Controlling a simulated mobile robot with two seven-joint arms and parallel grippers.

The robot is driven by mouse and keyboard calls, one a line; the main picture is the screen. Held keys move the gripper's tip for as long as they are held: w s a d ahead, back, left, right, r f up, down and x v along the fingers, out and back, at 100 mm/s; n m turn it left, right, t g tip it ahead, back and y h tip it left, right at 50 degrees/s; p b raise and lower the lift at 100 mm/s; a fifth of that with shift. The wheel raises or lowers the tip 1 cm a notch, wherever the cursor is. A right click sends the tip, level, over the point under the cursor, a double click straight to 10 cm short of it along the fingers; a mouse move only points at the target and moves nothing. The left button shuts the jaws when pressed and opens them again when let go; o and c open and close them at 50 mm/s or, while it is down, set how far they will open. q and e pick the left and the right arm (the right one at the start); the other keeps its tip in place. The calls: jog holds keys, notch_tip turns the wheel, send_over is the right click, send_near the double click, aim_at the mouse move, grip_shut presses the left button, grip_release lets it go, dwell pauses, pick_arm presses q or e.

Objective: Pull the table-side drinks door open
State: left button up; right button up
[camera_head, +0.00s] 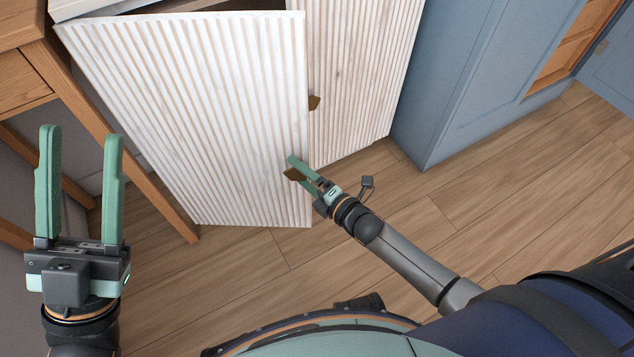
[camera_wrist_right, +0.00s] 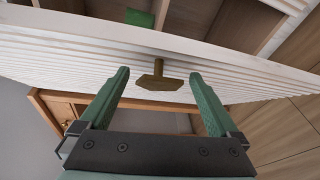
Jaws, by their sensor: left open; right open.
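The table-side drinks door (camera_head: 200,110) is white and slatted. It stands partly open, its top edge swung out from the cabinet. Its brown knob (camera_head: 293,174) is near the right edge. My right gripper (camera_head: 301,178) is at this knob with its fingers open. In the right wrist view the knob (camera_wrist_right: 158,82) shows in the gap between the two green fingers, apart from both. My left gripper (camera_head: 82,135) is open and empty, at the left in front of the wooden table, away from the door.
The other white slatted door (camera_head: 360,75), with its own brown knob (camera_head: 314,102), is to the right. A wooden table (camera_head: 120,150) stands close on the left. A blue cabinet (camera_head: 465,85) stands on the right. The wooden floor (camera_head: 400,215) in front is clear beside my right arm.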

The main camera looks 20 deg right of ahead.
pick_arm(q)
jog(key=r+p, duration=0.1)
jog(key=r, duration=0.1)
jog(key=r+p, duration=0.1)
jog(key=p, duration=0.1)
jog(key=shift+s+a+r, duration=0.1)
jog(key=shift+a+r, duration=0.1)
jog(key=shift+r, duration=0.15)
pick_arm(e)
jog(key=v, duration=1.2)
